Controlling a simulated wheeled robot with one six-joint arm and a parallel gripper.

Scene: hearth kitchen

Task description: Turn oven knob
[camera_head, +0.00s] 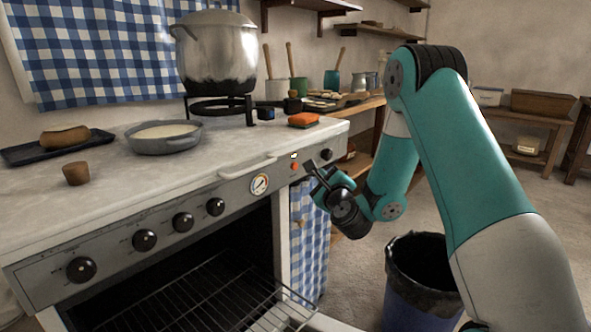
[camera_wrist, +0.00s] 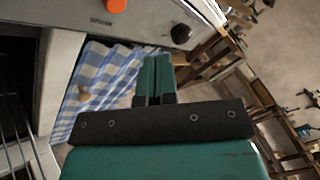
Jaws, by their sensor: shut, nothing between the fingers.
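The oven's front panel (camera_head: 120,238) carries several black knobs. One knob (camera_head: 327,154) sits alone at the right end, beside a small orange button (camera_head: 295,166); this knob also shows in the wrist view (camera_wrist: 181,33), upper right of the fingertips. The other knobs, such as the one left of the dial (camera_head: 215,206), lie along the left part. My gripper (camera_head: 311,172) is shut and empty, in front of the panel's right end and a little below the right knob. In the wrist view the closed fingers (camera_wrist: 155,62) point toward the panel and show a gap from the knob.
The oven front stands open, with a wire rack (camera_head: 205,310) inside. A rail handle (camera_head: 248,168) juts out above the panel. A checked curtain (camera_head: 309,240) hangs below the right end. A dark bin (camera_head: 421,285) stands on the floor at right. A pot (camera_head: 215,50) and a pan (camera_head: 164,138) sit on top.

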